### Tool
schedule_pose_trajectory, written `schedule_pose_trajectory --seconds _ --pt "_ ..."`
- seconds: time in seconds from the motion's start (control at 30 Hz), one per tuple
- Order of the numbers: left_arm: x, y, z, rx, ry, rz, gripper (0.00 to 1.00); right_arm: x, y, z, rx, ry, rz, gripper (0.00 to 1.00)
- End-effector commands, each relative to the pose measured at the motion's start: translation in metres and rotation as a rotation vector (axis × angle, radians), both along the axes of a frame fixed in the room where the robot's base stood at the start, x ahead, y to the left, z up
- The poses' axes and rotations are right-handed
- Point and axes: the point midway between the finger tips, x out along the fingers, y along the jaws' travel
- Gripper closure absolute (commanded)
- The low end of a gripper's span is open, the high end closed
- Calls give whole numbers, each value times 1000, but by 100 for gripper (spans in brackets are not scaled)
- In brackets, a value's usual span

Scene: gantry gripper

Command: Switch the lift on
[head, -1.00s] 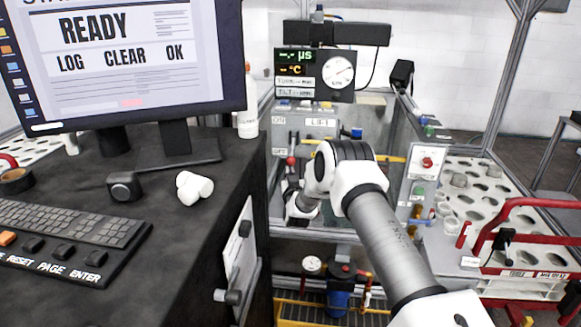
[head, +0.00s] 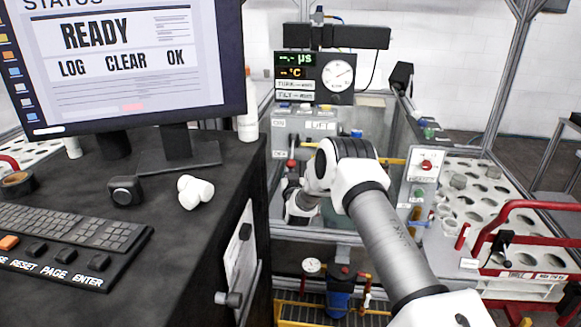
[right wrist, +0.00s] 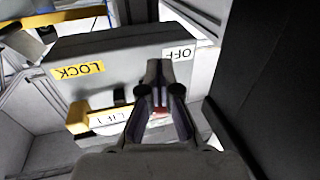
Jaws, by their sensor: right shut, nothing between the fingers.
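The lift panel is a grey box (head: 300,140) with a LIFT label (head: 319,125), an ON label at its upper left and an OFF label lower down. A red knob (head: 291,163) shows close to the OFF label. My right gripper (head: 291,184) is just below this knob, partly hidden by my own wrist. In the right wrist view the labels appear upside down: OFF (right wrist: 180,53), LOCK (right wrist: 82,71) and LIFT (right wrist: 108,117). There the right gripper (right wrist: 158,72) is shut and empty, beside the OFF label. A bit of red shows behind its fingers. My left gripper is not in view.
A black desk (head: 190,240) with a monitor (head: 130,60) and keyboard (head: 70,232) stands at left. A small panel with a red button (head: 426,165) and a rack with round holes (head: 480,190) stand at right. A gauge display (head: 314,77) hangs above the lift panel.

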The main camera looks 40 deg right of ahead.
Motion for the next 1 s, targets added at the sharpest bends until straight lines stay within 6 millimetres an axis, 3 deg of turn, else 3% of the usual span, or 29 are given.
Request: schedule_pose_trajectory --seconds 0.9,1.0 --pt "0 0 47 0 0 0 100 -1 1 68 0 -1 0 100" --pt "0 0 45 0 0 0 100 -1 1 64 0 0 0 100"
